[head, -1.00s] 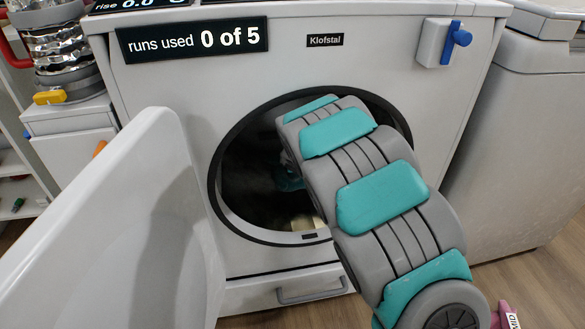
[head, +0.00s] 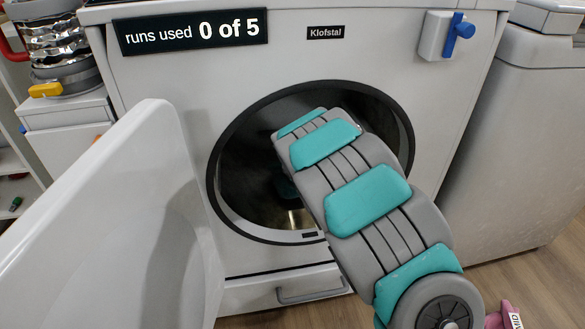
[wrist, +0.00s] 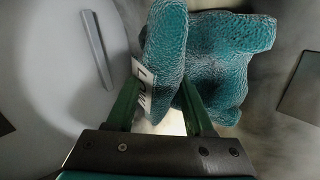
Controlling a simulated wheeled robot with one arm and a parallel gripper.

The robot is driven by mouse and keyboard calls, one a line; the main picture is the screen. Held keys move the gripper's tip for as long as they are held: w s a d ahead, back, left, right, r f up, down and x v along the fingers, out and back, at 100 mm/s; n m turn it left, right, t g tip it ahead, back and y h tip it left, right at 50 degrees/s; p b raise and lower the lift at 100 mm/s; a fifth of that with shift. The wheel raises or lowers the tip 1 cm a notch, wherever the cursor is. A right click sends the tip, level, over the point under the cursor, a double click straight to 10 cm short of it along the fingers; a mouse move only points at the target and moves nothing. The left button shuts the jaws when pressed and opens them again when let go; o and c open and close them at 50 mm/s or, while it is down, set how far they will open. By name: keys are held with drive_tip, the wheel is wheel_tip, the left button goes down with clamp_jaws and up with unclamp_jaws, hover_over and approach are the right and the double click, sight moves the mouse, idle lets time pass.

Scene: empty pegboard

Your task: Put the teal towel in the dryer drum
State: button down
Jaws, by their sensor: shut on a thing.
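The teal towel (wrist: 215,48) is bunched up in the wrist view, with a white tag (wrist: 143,90) whose lettering looks like "LOW". My gripper (wrist: 165,100) has its green fingers shut on the towel. In the head view my arm reaches through the round door opening into the dryer drum (head: 240,170), and my gripper is hidden behind my arm. In the wrist view the pale drum wall (wrist: 60,60) surrounds the towel. I cannot tell whether the towel touches the wall.
The dryer door (head: 130,230) stands open at the left. The dark door rim (head: 213,185) encircles my arm. A blue knob (head: 462,30) is at the upper right. A pink thing with a tag (head: 508,316) lies at the lower right, by the floor.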

drive_tip(key=shift+f, duration=0.2)
drive_tip(key=shift+c, duration=1.4)
unclamp_jaws()
drive_tip(key=shift+r, duration=0.1)
